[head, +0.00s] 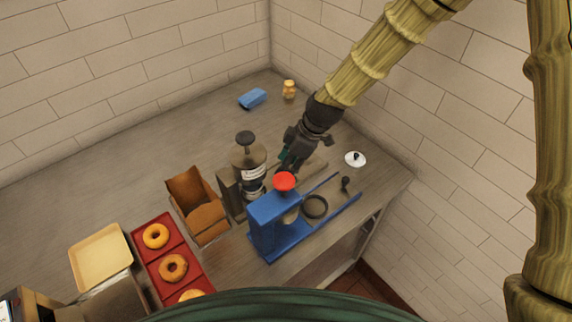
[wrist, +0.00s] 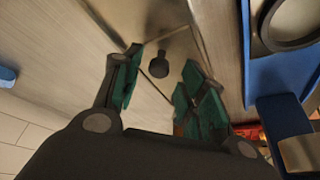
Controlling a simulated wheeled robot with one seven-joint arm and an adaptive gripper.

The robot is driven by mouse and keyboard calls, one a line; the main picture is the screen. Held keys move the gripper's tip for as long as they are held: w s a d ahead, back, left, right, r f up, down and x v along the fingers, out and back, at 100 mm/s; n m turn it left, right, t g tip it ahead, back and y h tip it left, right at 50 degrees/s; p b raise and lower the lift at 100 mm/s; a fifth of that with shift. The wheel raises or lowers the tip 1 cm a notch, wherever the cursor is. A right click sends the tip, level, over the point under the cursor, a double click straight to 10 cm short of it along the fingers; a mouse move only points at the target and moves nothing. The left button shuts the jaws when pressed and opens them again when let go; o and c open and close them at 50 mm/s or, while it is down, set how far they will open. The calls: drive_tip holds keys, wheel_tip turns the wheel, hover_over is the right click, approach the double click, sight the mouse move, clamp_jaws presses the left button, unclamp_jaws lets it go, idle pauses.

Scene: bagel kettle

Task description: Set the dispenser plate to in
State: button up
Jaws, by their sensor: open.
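The dispenser (head: 247,160) is a dark-topped canister with a white label, standing left of my gripper (head: 297,148) in the head view. A flat grey-brown plate (head: 312,168) extends to its right, partly behind my gripper. In the wrist view a small black knob (wrist: 159,66) stands on a flat surface that appears to be this plate. My gripper, with green finger pads, also shows in the wrist view (wrist: 160,92); it is open and empty. The knob appears between and beyond the fingertips, apart from them. I cannot tell how far the plate is pushed in.
A blue press (head: 270,222) with a red knob and dark ring (head: 314,206) stands close in front. A cardboard holder (head: 198,208) and red tray (head: 150,263) with bagels lie left. A white lid (head: 355,159) lies right. The back counter is mostly clear.

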drive_tip(key=v, duration=1)
drive_tip(key=shift+d+r, duration=0.2)
drive_tip(key=shift+r, duration=0.15)
